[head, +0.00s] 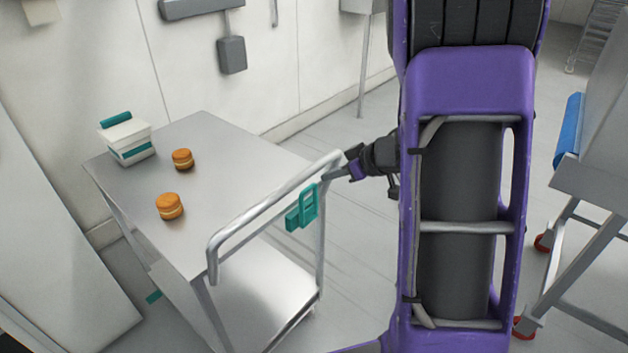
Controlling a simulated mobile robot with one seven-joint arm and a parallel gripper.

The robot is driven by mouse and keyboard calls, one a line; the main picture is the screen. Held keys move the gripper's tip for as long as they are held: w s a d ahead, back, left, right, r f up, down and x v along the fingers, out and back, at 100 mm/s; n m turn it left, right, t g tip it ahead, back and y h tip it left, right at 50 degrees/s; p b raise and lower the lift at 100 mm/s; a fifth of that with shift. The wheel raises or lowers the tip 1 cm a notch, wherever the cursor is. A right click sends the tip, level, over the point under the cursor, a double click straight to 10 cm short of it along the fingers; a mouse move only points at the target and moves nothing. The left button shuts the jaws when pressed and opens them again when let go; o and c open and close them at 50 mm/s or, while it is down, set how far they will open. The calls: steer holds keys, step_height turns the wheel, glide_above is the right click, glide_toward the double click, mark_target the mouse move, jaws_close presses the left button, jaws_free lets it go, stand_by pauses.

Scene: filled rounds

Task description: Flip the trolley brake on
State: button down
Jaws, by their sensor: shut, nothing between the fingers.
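The trolley (228,150) is a grey metal cart with a tubular push handle (270,206) at its near right side. A teal brake lever (308,204) with a looped grip stands upright on a teal mount (292,219) below the handle, by the right post. My gripper (330,178) is shut and empty, its tips pointing left, by the right end of the handle and just above and right of the lever. I cannot tell if the tips touch the handle. My purple arm covers much of the right half of the view.
A white and teal box (127,138) and two orange-brown filled rounds, one farther back (182,159) and one nearer (169,206), stand on the trolley top. A grey table with red casters (541,243) is at right. Pale floor lies open between it and the trolley.

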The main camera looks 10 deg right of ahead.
mark_target(309, 187)
steer(key=b+x, duration=0.2)
steer(key=x, duration=0.7)
steer(key=shift+w+a+f, duration=0.2)
steer(key=shift+w, duration=0.1)
steer(key=shift+s+d+b, duration=0.1)
steer(key=shift+d+b, duration=0.05)
steer(key=shift+b, duration=0.35)
